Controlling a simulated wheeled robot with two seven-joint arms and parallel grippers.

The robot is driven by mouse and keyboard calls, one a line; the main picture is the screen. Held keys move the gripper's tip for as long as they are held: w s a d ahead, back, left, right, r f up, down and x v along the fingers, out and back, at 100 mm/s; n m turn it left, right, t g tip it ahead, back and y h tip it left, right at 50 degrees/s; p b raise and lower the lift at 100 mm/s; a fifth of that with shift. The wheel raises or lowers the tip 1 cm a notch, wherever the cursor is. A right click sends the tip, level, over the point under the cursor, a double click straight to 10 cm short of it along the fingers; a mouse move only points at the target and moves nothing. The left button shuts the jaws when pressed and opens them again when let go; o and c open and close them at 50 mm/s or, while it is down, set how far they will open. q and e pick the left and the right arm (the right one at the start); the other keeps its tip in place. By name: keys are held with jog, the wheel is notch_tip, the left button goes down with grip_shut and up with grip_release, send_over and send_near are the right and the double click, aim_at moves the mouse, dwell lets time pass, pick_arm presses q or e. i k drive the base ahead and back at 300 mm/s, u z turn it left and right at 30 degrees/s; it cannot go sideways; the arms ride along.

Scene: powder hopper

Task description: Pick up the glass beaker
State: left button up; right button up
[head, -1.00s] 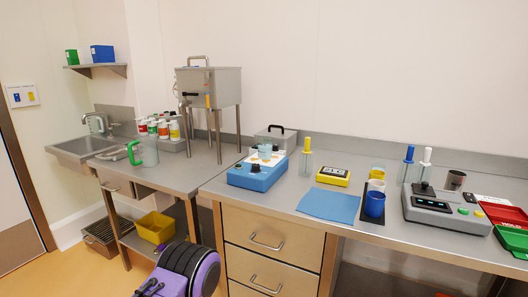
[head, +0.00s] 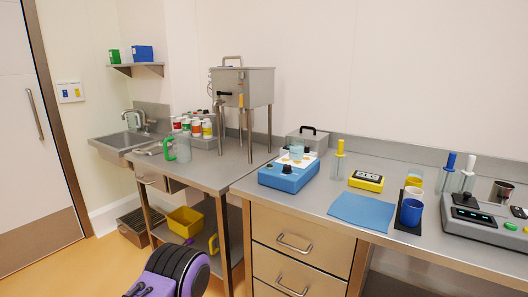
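A small clear, bluish glass beaker (head: 296,152) stands upright on the white top of a blue benchtop device (head: 289,176), left of the middle of the steel bench. Nothing holds it. A larger clear jug with a green handle (head: 181,149) stands on the lower steel table to the left. A purple and black part of my arm shows at the bottom, well below the bench edge and apart from the beaker. Neither of my grippers can be made out.
Behind the beaker is a lidded steel box (head: 307,141). To its right are a yellow-topped cylinder (head: 339,160), a yellow meter (head: 366,180), a blue mat (head: 361,212) and a blue cup (head: 411,212). A steel hopper on legs (head: 243,87) stands behind left.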

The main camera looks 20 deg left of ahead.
aim_at(296, 144)
jog(key=u, duration=2.25)
jog(key=i, duration=2.2)
jog(key=z, duration=2.7)
